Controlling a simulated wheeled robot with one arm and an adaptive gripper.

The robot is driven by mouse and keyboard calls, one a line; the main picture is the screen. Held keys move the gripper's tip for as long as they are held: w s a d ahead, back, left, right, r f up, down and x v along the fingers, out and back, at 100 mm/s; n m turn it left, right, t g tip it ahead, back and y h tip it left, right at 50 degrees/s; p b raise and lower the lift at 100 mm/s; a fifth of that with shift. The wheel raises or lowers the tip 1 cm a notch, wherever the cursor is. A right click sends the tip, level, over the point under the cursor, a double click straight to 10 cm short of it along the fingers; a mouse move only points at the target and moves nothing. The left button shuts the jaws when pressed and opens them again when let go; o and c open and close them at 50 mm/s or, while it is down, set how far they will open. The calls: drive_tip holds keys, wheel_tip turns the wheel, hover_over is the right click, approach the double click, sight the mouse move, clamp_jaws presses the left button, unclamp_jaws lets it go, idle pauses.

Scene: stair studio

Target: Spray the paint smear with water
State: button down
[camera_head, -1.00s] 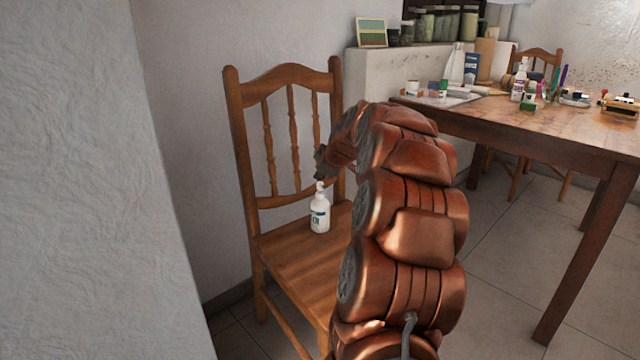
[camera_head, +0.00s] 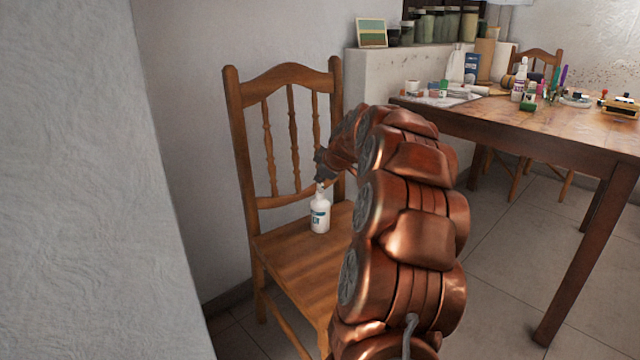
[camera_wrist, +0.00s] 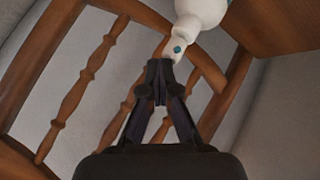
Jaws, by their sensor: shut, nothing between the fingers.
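A white bottle (camera_head: 320,216) with a blue-green label and a white spray head stands upright on the seat of a wooden chair (camera_head: 285,262). In the wrist view the bottle (camera_wrist: 201,12) is cut off at the top edge, with its white head (camera_wrist: 178,45) pointing down the picture and a small blue dot on it. My gripper (camera_wrist: 160,78) is shut and empty, its fingertips together right at the tip of the spray head. I cannot tell whether they touch it. In the head view my gripper (camera_head: 321,172) is just above the bottle. I cannot make out a paint smear.
The chair's spindled back stands behind the bottle, against a white wall (camera_head: 190,120). A wooden table (camera_head: 560,140) with paints, bottles and brushes is at the right. Jars (camera_head: 430,25) stand on a ledge behind. Open tiled floor lies under the table.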

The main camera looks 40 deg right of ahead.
idle(0.3)
drive_tip(key=shift+r+p, duration=0.3)
drive_tip(key=shift+r, duration=0.5)
drive_tip(key=shift+r, duration=0.15)
drive_tip(key=shift+r+p, duration=1.15)
drive_tip(key=shift+r, duration=1.75)
